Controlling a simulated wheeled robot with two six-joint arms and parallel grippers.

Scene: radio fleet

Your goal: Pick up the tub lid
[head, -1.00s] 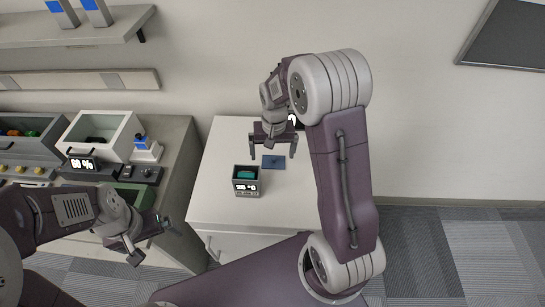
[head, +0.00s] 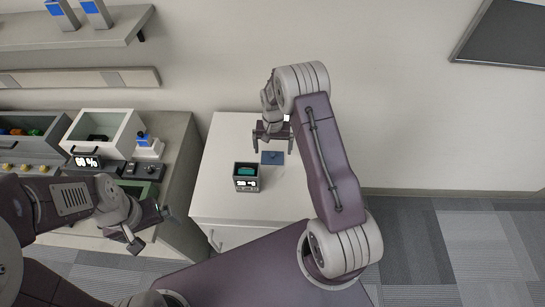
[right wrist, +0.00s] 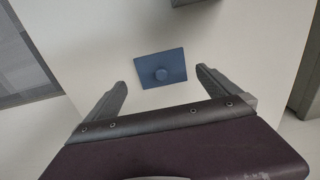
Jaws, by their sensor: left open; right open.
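The tub lid (head: 272,158) is a flat dark blue square with a small round knob. It lies on the white cabinet top, and it also shows in the right wrist view (right wrist: 161,70). My right gripper (head: 272,149) is open and empty close to the lid. In the right wrist view its fingers (right wrist: 160,80) point toward the lid, which lies between and beyond the fingertips, apart from them. My left gripper (head: 152,229) is open and empty at the left, in front of the grey bench.
A small dark tub (head: 246,180) with a teal thing inside and a lit display stands left of the lid. The grey bench (head: 177,150) at the left holds bins and a white box (head: 104,128). The cabinet top (head: 225,145) is otherwise mostly clear.

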